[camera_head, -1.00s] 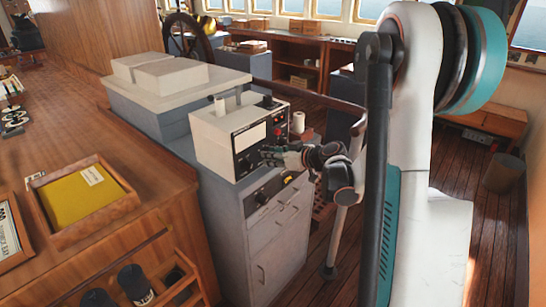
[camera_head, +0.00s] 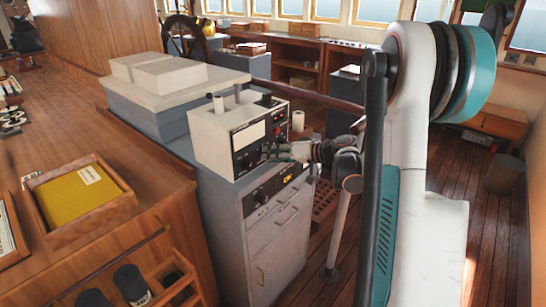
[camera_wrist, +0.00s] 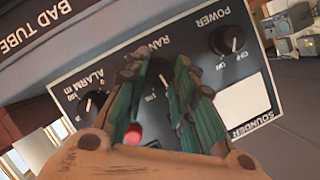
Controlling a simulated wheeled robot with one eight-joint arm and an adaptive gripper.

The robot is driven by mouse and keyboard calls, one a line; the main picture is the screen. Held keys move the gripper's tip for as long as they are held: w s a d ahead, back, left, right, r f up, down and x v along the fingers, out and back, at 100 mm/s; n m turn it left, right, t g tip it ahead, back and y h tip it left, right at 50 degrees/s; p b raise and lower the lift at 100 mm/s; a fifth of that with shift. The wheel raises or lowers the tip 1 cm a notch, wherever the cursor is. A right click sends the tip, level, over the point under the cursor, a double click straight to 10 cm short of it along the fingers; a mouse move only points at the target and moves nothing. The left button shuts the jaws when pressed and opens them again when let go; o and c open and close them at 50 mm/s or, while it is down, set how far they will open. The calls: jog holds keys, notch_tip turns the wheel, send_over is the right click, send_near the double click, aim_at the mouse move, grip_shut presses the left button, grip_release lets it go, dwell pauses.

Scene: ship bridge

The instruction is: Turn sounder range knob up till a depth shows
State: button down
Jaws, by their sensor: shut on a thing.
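The sounder (camera_head: 215,139) is a pale box with a black front panel on a grey cabinet. In the wrist view its panel (camera_wrist: 75,80) appears tilted and upside down, with a power knob (camera_wrist: 228,40), an alarm knob (camera_wrist: 92,103) and a range knob (camera_wrist: 160,78) between them. My gripper (camera_head: 266,151) is at the panel front. In the wrist view my gripper's green fingers (camera_wrist: 158,85) are shut on the range knob and hide most of it and part of its label. The white display (camera_wrist: 242,103) shows no readable figure.
A red light or button (camera_wrist: 133,134) is close beside a finger. The cabinet (camera_head: 228,215) has drawers and handles below the sounder. A wooden counter with a tray (camera_head: 115,208) stands at left. Bare plank floor (camera_head: 450,165) lies at right.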

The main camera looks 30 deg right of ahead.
jog(key=shift+m, duration=0.4)
dwell(0.3)
jog(key=c, duration=1.3)
grip_release()
jog(key=shift+d, duration=0.1)
jog(key=shift+c, duration=0.2)
jog(key=shift+y, duration=0.3)
jog(key=v, duration=1.2)
jog(key=shift+w, duration=0.1)
